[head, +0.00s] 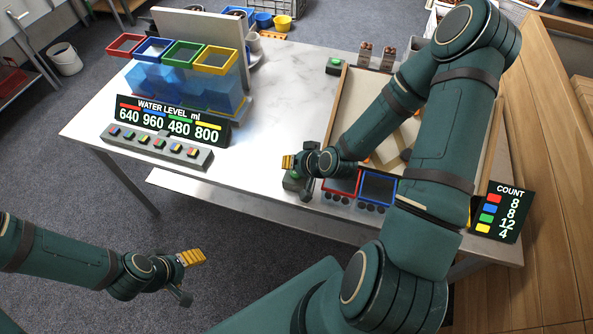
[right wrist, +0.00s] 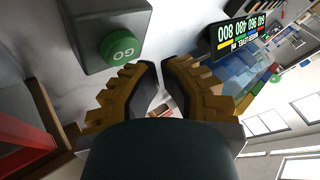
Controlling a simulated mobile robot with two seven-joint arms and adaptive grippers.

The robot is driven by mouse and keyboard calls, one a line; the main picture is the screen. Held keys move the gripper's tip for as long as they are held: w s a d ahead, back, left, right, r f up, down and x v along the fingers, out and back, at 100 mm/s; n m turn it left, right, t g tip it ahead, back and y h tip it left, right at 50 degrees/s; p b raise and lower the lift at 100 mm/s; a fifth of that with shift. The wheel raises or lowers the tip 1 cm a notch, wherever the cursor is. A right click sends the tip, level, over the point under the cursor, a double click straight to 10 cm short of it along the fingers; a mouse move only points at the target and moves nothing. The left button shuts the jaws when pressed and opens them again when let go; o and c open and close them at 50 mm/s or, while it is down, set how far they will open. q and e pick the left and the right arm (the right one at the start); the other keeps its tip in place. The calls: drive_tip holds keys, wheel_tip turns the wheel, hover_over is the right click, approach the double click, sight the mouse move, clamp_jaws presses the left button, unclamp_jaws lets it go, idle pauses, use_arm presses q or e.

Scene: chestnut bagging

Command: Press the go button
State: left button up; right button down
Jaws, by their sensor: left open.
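The green go button (right wrist: 120,47), marked "GO", sits on a grey box (right wrist: 98,22) at the upper left of the right wrist view. In the head view the button (head: 293,175) shows partly at the table's front edge, close to my right gripper (head: 287,162). My right gripper has its yellow fingers drawn together at the tips in the right wrist view (right wrist: 161,63). Nothing shows between them. The fingertips are beside the button in that picture; I cannot tell their height over it. My left gripper (head: 196,260) is open and empty, off the table at the lower left.
A red bin (head: 341,183) and a blue bin (head: 377,188) stand right of the button box. Another green button (head: 334,64) is at the table's back. A water level sign (head: 172,120) and a row of coloured buttons (head: 158,146) stand left. Clear tabletop lies between.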

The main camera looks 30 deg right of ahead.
sight(292, 172)
drive_tip(key=shift+r+p, duration=1.85)
drive_tip(key=shift+r, duration=0.7)
drive_tip(key=shift+f, duration=0.1)
drive_tip(key=s+a+f+n+g+b, duration=0.1)
drive_tip(key=s+a+f+n+g, duration=0.1)
drive_tip(key=a, duration=0.6)
drive_tip(key=s+a+f+n+g+y+b, duration=0.1)
drive_tip(key=s+a+f+n+g, duration=0.1)
drive_tip(key=s+a+f+g, duration=0.2)
drive_tip(key=s+a+f, duration=0.3)
drive_tip(key=a, duration=0.1)
drive_tip(key=shift+s+a+f+g+b, duration=0.2)
drive_tip(key=shift+s+g+b, duration=0.15)
drive_tip(key=shift+g, duration=0.05)
idle(2.3)
